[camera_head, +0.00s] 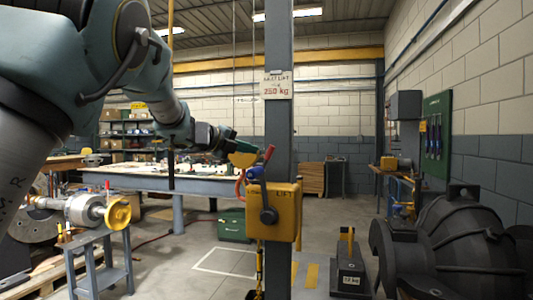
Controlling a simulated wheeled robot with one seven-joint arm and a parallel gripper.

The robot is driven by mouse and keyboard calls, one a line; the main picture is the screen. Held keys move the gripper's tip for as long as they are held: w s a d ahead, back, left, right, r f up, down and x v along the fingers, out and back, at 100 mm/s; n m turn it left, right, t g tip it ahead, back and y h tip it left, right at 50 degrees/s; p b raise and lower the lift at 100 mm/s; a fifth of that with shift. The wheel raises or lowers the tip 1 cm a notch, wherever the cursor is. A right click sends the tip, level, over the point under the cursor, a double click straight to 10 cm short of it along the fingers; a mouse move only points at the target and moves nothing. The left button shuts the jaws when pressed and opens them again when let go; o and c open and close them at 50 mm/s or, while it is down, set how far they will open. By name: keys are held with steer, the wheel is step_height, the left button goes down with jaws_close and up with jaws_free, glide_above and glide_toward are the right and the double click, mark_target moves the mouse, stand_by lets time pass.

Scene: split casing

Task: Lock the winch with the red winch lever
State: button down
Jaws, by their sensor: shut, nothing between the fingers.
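The red winch lever (268,154) sticks up above the top of the box and leans to the right. My gripper (233,142) is at the end of my arm, left of the post. It is shut and empty, a little left of and above the lever, apart from it in the picture. The depth between them is hard to judge. A yellow rounded part (242,160) shows just below the gripper tip.
The grey post (280,120) carries a 250 kg sign (277,85). A long workbench (205,183) stands behind. A small stand (95,255) with a yellow-ended shaft is at left. A black casing (450,245) and a weight block (350,270) are at right.

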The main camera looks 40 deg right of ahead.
mark_target(269, 152)
steer(key=p+x, duration=0.3)
steer(key=x, duration=0.6)
steer(key=shift+d, duration=0.35)
steer(key=shift+w+f, duration=0.15)
steer(key=shift+w, duration=0.05)
steer(key=shift+w+a, duration=0.1)
steer(key=shift+a, duration=0.05)
steer(key=shift+w+a+r+n+h+b, duration=0.25)
steer(key=shift+w+n+h+b, duration=0.15)
steer(key=shift+n, duration=0.2)
steer(key=shift+w+a+r+n+b, duration=0.1)
steer(key=shift+w+a+n+b, duration=0.05)
steer(key=shift+w+n+b, duration=0.2)
steer(key=w+a+n+h+b, duration=0.3)
steer(key=w+n+h+b, duration=0.1)
steer(key=w+n+b, duration=0.1)
steer(key=shift+a+n+t+b, duration=0.2)
steer(key=shift+n+t+b, duration=0.2)
steer(key=shift+n+b, duration=0.6)
steer(key=shift+r+n, duration=0.1)
steer(key=shift+n, duration=0.15)
